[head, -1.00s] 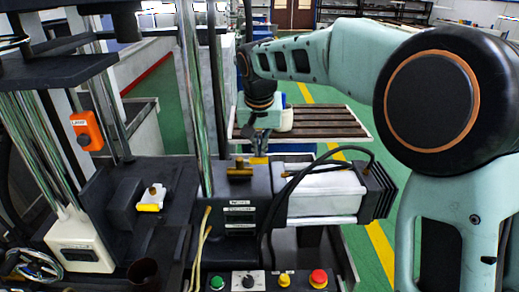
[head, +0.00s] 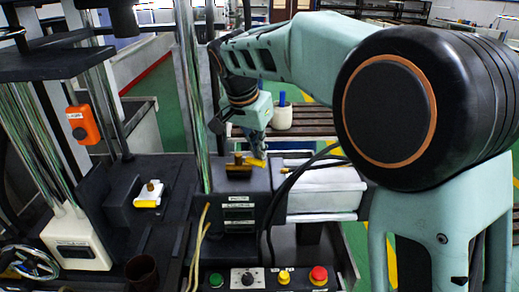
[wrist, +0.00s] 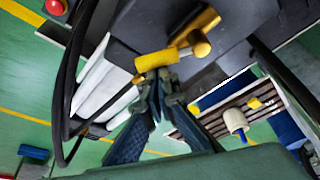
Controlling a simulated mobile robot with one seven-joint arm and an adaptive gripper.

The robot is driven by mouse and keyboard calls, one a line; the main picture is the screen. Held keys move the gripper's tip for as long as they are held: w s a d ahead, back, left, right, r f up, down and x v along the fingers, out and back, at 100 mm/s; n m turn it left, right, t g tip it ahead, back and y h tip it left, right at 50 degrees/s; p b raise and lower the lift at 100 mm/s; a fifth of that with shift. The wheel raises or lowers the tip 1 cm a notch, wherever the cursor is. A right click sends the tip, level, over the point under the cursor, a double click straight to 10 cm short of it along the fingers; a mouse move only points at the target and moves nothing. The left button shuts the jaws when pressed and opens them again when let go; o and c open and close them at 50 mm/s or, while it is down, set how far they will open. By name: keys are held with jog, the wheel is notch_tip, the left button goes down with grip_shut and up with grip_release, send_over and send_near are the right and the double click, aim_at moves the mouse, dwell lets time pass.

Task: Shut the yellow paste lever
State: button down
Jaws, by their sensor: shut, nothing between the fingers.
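The yellow lever (head: 254,161) sits at the back right of the brass fitting (head: 238,170) on top of a dark labelled box. In the wrist view its yellow handle (wrist: 157,62) extends from a round brass knob (wrist: 201,47). My gripper (head: 258,150) is shut and empty, pointing down just behind the lever. In the wrist view my gripper's fingertips (wrist: 158,79) are right at the handle's edge. I cannot tell whether they touch it. The fingers hide part of the area below the handle.
A white block with a yellow piece (head: 148,200) stands on the machine bed at left. A black cable (head: 300,178) arches over the pale cylinder. A white jar (head: 282,117) stands on the slatted bench behind. Buttons line the front panel (head: 262,280).

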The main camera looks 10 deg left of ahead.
jog(key=m, duration=0.1)
jog(key=s+m, duration=0.1)
jog(key=shift+s+a+m+h, duration=0.2)
jog(key=shift+m+h, duration=0.1)
jog(key=shift+h, duration=0.1)
jog(key=shift+s+a, duration=0.15)
jog(key=shift+s, duration=0.45)
jog(key=shift+s+a, duration=0.1)
jog(key=v, duration=0.7)
jog(key=shift+r, duration=0.25)
jog(key=shift+b, duration=0.3)
